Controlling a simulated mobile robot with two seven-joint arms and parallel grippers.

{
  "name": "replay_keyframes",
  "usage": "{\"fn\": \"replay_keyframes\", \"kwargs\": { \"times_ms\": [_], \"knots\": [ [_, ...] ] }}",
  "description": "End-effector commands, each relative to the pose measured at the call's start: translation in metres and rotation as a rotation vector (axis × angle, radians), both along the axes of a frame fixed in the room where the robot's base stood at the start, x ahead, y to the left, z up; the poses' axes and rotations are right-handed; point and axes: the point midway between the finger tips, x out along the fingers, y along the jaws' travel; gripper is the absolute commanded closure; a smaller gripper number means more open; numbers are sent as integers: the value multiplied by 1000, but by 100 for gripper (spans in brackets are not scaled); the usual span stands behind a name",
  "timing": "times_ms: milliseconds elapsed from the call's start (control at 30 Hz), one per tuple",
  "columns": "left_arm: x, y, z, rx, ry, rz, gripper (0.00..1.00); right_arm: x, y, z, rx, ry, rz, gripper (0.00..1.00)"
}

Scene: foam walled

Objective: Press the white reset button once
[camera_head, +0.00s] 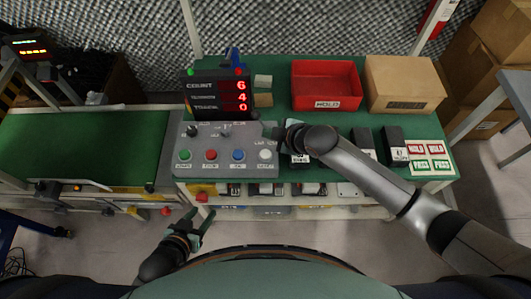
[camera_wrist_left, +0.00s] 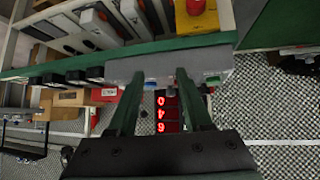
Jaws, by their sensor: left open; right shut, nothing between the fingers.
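The white button (camera_head: 265,155) is the rightmost of a row on the sloped grey control panel (camera_head: 225,141); green, red and blue buttons lie to its left. My right gripper (camera_head: 279,135) is shut and empty, near the panel's right edge, just above and right of the white button in the head view. Its fingertips are partly hidden by its own wrist, and I cannot tell its height. My left gripper (camera_head: 200,220) is open and empty, low in front of the bench. In the left wrist view its fingers (camera_wrist_left: 158,100) are apart, with the panel (camera_wrist_left: 160,66) beyond.
A counter display (camera_head: 220,93) stands behind the panel. A red bin (camera_head: 341,63) and a cardboard box (camera_head: 403,84) stand at the back right. Black devices (camera_head: 394,145) stand right of the panel, under my right forearm. A green conveyor (camera_head: 85,150) lies left.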

Motion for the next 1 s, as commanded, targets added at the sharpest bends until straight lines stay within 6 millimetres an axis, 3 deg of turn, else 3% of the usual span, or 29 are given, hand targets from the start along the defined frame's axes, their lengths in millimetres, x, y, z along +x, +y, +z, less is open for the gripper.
{"fn": "replay_keyframes", "kwargs": {
  "times_ms": [533,733,1000],
  "knots": [
    [-1,0,-73,1,4,0,50,0,0,-66,0,1,0,100],
    [-2,-6,-79,-5,19,-11,50,0,0,-82,1,0,-1,100],
    [4,-13,-69,-17,0,-21,50,0,0,-83,1,0,1,100]
  ]
}}
